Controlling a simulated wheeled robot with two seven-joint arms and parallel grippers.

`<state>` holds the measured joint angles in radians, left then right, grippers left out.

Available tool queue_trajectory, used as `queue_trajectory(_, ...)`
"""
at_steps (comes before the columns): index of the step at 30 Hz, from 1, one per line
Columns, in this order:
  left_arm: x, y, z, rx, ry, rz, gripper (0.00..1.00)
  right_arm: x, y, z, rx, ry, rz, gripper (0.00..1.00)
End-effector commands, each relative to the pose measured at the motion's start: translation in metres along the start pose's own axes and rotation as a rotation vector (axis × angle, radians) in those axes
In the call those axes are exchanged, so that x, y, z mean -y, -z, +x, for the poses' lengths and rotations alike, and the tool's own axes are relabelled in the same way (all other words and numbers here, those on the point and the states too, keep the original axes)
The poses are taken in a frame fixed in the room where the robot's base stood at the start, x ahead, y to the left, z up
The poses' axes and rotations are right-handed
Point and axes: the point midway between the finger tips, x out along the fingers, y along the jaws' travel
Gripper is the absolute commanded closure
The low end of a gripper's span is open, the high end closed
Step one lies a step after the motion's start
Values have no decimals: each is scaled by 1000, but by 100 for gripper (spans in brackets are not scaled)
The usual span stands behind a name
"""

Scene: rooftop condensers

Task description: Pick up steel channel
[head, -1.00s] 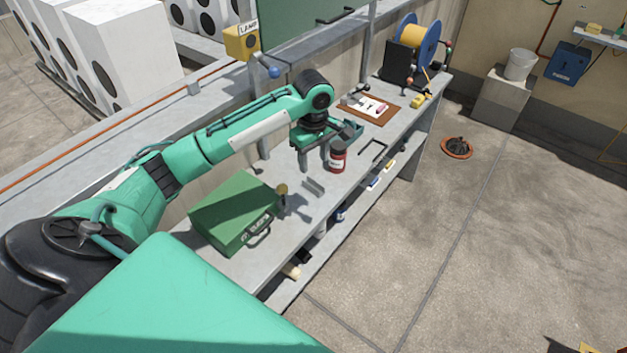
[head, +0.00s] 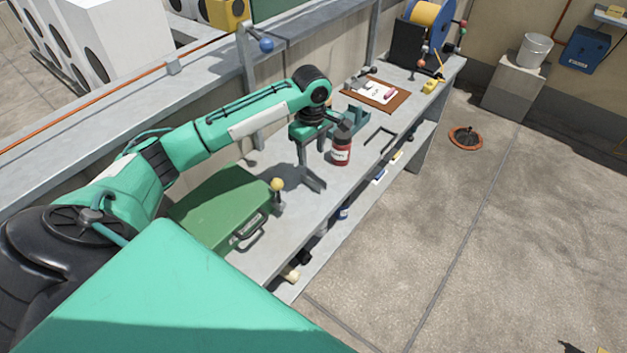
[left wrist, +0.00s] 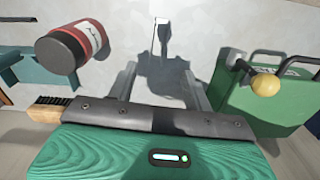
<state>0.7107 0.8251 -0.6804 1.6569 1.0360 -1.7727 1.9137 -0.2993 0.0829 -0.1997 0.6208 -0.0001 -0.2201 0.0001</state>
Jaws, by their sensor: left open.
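The steel channel (head: 315,184) is a short grey piece lying on the grey workbench, partly hidden by my gripper in the head view. In the left wrist view the channel (left wrist: 161,38) shows ahead, between the lines of the two fingers, with dark shadow around it. My left gripper (head: 307,160) is open and empty, pointing down close above the channel; its fingers (left wrist: 158,88) also show in the left wrist view. Whether a finger touches the channel cannot be told. My right gripper is out of view.
A red jar with a dark lid (head: 341,150) stands close beyond the gripper. A green case (head: 222,205) and a yellow-knobbed post (head: 277,187) are on the near side. A clipboard (head: 378,94) and cable reel (head: 428,25) are farther along. Open floor lies right.

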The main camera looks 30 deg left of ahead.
Motion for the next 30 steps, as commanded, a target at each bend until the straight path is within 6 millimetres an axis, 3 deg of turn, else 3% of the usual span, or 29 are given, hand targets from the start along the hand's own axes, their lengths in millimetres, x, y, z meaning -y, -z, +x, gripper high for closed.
queue_trajectory(6,0,0,39,1,2,-2,49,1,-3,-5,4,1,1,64)
queue_trajectory(14,-1,-3,58,1,2,0,49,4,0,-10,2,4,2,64)
queue_trajectory(21,-2,-7,93,0,3,-1,49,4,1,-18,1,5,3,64)
queue_trajectory(30,-2,-8,103,0,0,1,49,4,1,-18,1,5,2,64)
